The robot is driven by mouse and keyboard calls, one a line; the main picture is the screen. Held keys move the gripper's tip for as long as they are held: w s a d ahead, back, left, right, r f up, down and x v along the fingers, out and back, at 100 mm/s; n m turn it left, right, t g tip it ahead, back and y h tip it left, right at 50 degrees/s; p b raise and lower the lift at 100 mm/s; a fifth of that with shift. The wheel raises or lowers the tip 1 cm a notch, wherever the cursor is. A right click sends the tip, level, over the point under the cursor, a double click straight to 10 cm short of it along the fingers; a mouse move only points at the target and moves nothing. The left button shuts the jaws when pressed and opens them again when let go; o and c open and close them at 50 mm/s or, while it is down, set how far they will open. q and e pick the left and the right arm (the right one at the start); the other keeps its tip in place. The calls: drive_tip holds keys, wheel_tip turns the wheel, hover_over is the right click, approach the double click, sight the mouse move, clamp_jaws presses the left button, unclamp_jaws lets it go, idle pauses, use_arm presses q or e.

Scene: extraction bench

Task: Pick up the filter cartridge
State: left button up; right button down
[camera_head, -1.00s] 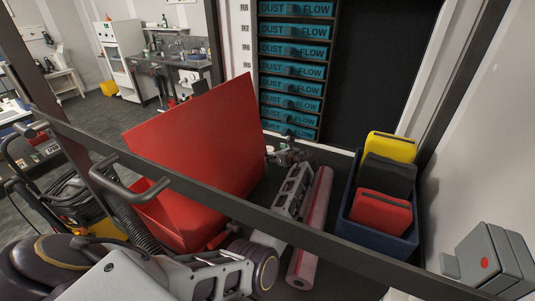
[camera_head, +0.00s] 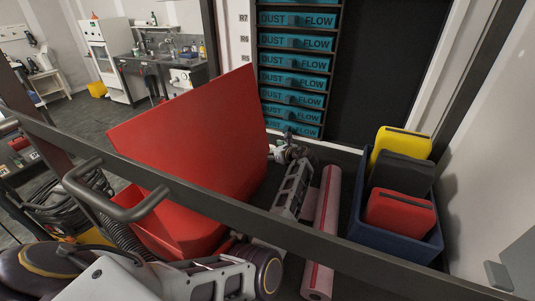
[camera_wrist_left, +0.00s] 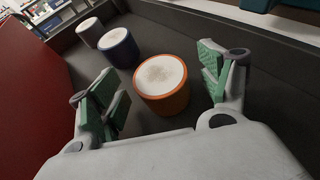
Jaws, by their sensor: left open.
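In the left wrist view, an orange-sided cylinder with a pale, speckled round top (camera_wrist_left: 162,82) stands upright between my left gripper's spread fingers (camera_wrist_left: 158,78). It looks like a filter cartridge. A blue-sided cylinder (camera_wrist_left: 119,48) and a pale grey one (camera_wrist_left: 90,32) stand in a row beyond it to the upper left. My left gripper is open, its green pads apart, and I see no contact with the orange cylinder. In the head view my left gripper (camera_head: 291,150) is small, beyond the red panel's right edge; the cylinders are hidden there. My right gripper is not in view.
A large red panel (camera_head: 190,160) stands left of my left arm. A dark rail (camera_head: 240,210) crosses in front. A pink-red roll (camera_head: 322,235) lies right of the arm. A blue bin (camera_head: 388,240) holds yellow, black and red cases. Teal drawers (camera_head: 297,62) stand behind.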

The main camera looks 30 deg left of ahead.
use_arm(q)
drive_tip(key=shift+d+r, duration=0.1)
idle(0.4)
drive_tip(key=c, duration=1.2)
